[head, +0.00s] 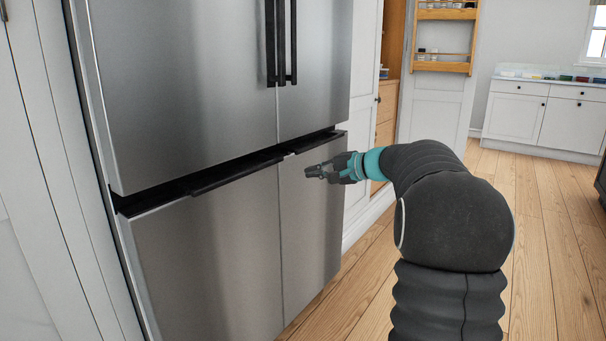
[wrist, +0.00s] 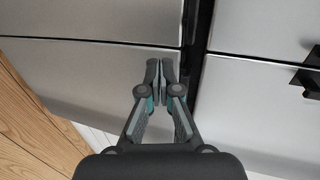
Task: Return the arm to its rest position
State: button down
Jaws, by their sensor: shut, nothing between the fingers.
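My gripper (head: 308,172) is at the end of my arm, in front of the lower right door of a stainless steel fridge (head: 200,80). In the head view it points left, just below the dark gap between the upper and lower doors. In the wrist view my gripper (wrist: 159,68) has its two fingertips together with nothing between them. The fridge doors (wrist: 95,70) lie beyond the fingertips there. I cannot tell whether the fingers touch the door. The arm is stretched out to the left and is not folded.
The upper doors have dark vertical handles (head: 281,45). A wooden spice rack (head: 445,38) hangs on an open panel behind. White cabinets (head: 545,115) stand at the back right. The wooden floor (head: 550,220) is clear to the right of my arm.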

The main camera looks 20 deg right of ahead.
jog(key=s+a+f+n+g+h, duration=0.15)
jog(key=s+f+g+h, duration=0.3)
jog(key=s+f, duration=0.85)
jog(key=s+a+r+n+h+p, duration=0.2)
jog(key=s+a, duration=0.4)
jog(key=s, duration=0.8)
jog(key=s+a+r+n+g+h+p, duration=0.1)
jog(key=s+a+n, duration=0.6)
jog(key=s, duration=0.7)
jog(key=r+h+p, duration=0.1)
jog(key=r+p, duration=0.1)
jog(key=p, duration=0.1)
jog(key=shift+p, duration=0.35)
jog(key=c, duration=1.9)
grip_release()
jog(key=shift+g, duration=0.25)
